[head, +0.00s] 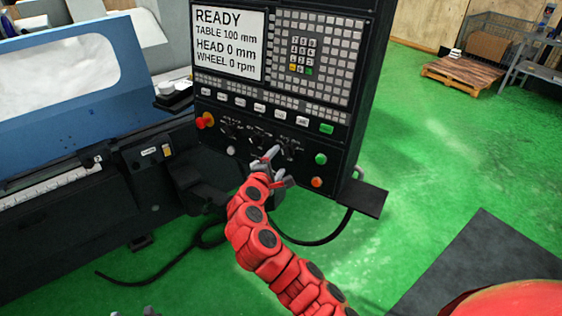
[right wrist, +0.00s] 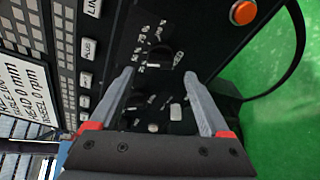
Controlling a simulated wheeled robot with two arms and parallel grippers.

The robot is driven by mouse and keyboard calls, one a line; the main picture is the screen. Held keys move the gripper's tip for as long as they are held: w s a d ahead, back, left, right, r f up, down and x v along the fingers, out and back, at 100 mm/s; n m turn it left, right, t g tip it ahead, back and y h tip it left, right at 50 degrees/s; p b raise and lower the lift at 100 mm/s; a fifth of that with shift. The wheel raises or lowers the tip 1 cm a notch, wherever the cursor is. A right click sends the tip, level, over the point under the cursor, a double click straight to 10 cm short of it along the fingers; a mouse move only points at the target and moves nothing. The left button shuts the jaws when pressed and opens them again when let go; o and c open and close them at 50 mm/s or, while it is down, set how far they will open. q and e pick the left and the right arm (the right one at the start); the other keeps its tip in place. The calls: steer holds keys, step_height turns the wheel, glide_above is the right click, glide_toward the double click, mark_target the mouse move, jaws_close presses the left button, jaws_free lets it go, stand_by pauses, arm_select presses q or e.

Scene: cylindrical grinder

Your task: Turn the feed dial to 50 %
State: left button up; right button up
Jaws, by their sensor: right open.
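The black control panel (head: 300,115) carries a row of small black dials, at the left (head: 228,129), middle (head: 258,138) and right (head: 290,148). Small grey tips at the bottom edge may be my left gripper (head: 132,312).
A red emergency knob (head: 205,120) is left of the dials. A green button (head: 320,159) and an orange button (head: 317,182) are on the right; the orange one also shows in the wrist view (right wrist: 243,12). The screen (head: 228,40) reads READY. A small shelf (head: 362,197) juts out lower right.

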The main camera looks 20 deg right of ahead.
steer(key=b+v, duration=0.3)
steer(key=v, duration=0.9)
steer(key=shift+s+a, duration=0.2)
steer(key=shift+s, duration=0.1)
